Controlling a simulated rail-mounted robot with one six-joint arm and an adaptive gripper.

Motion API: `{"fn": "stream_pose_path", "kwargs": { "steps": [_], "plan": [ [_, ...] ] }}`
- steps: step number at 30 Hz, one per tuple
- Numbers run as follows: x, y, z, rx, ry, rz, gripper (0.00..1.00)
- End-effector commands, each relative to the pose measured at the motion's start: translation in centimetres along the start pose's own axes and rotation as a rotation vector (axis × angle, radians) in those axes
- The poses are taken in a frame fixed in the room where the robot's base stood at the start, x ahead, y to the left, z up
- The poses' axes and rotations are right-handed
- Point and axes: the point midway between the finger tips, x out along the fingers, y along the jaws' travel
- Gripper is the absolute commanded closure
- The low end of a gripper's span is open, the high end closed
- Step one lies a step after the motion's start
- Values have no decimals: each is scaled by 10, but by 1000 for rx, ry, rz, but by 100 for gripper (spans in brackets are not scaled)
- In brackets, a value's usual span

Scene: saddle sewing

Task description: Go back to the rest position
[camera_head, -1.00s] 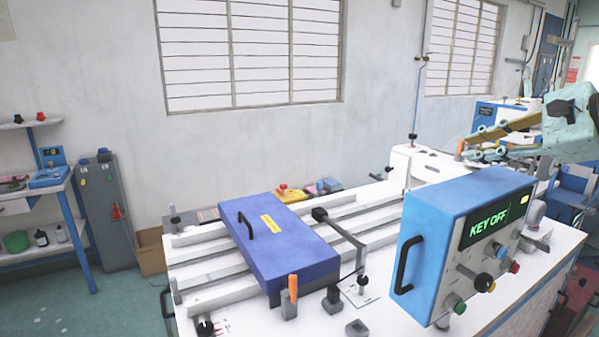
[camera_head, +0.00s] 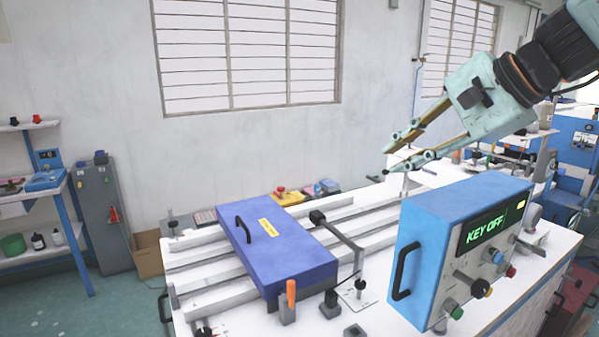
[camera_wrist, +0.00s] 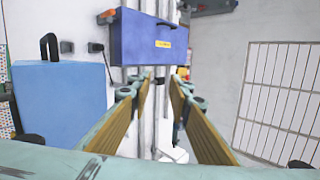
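My gripper (camera_head: 388,160) is in the upper right of the head view, in the air above the back of the white machine table and behind the blue control box. Its fingers point left and slightly down, with a gap between them. In the wrist view my gripper (camera_wrist: 160,82) shows two separate yellow-lined fingers with nothing between them. The blue control box (camera_head: 450,250) shows "KEY OFF" on its screen. The blue lidded block (camera_head: 280,250) with a black handle lies on the table rails; it also shows in the wrist view (camera_wrist: 150,40), beyond the fingertips.
An orange-handled lever (camera_head: 291,292) stands at the table's front. A black-ended bar (camera_head: 340,238) crosses beside the blue block. A grey cabinet (camera_head: 103,220) and a shelf (camera_head: 35,250) stand at the left. Space above the blue block is clear.

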Motion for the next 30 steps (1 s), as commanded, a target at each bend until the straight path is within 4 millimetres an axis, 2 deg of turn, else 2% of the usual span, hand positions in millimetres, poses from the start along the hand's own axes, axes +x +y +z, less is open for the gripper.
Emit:
{"fn": "stream_pose_path", "kwargs": {
  "steps": [1,9,14,20,30],
  "plan": [
    [1,-1,12,-30,-3,11,82],
    [2,0,60,-179,-4,64,82],
    [0,10,90,-281,-4,100,82],
    [-9,54,120,-436,0,175,82],
    [-31,154,146,-669,0,323,82]
  ]
}}
